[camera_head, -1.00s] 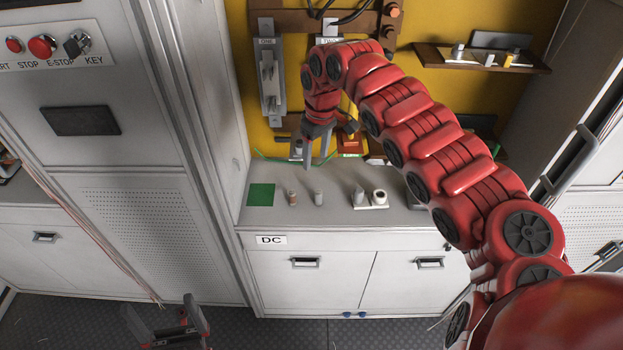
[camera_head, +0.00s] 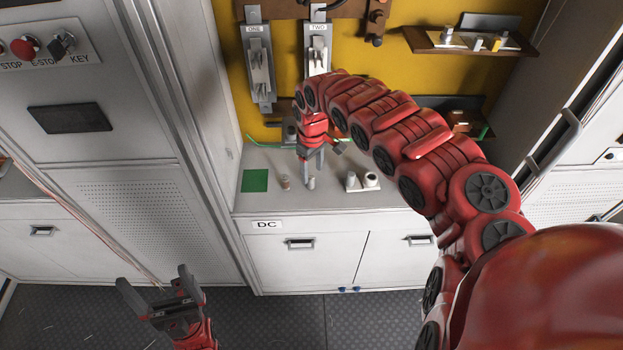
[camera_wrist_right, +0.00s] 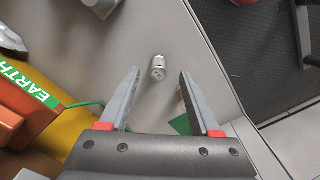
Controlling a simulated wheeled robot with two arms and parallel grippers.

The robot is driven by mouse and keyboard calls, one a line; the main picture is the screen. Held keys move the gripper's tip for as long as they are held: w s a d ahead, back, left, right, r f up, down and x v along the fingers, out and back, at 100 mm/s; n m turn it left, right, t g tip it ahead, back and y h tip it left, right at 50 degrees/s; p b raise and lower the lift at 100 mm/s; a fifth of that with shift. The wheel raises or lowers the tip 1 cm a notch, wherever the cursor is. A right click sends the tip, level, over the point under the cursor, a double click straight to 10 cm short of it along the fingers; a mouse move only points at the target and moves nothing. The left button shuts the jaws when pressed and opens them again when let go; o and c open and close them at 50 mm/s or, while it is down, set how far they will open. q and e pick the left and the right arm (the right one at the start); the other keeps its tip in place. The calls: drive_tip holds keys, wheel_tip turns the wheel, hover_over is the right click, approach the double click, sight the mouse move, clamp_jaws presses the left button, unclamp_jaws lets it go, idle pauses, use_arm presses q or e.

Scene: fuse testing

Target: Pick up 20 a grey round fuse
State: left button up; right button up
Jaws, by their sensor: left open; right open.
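A small grey round fuse (camera_head: 311,183) stands on the grey counter, just below my right gripper (camera_head: 311,168). In the right wrist view the fuse (camera_wrist_right: 158,68) shows just beyond the gap between the two open fingers (camera_wrist_right: 160,80). The fingers point toward it and nothing is held; I cannot tell whether they touch it. Any marking on the fuse is too small to read. My left gripper (camera_head: 154,280) is open and empty, low over the floor in front of the cabinets.
A brownish fuse (camera_head: 285,182) stands left of the grey one, near a green square (camera_head: 255,181). Two pale pieces (camera_head: 361,181) stand to the right. The switch panel (camera_head: 318,62) rises behind. The counter's front edge (camera_head: 320,210) is clear.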

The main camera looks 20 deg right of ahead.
sight(311, 177)
drive_tip(key=shift+w+a+f+p, duration=0.15)
drive_tip(key=shift+f+p, duration=0.25)
drive_tip(key=shift+f, duration=0.2)
wheel_tip(311, 177, down, 3)
drive_tip(key=shift+p, duration=0.55)
drive_tip(key=shift+w+f, duration=0.1)
drive_tip(key=shift+f, duration=0.45)
drive_tip(key=shift+c, duration=0.3)
clamp_jaws()
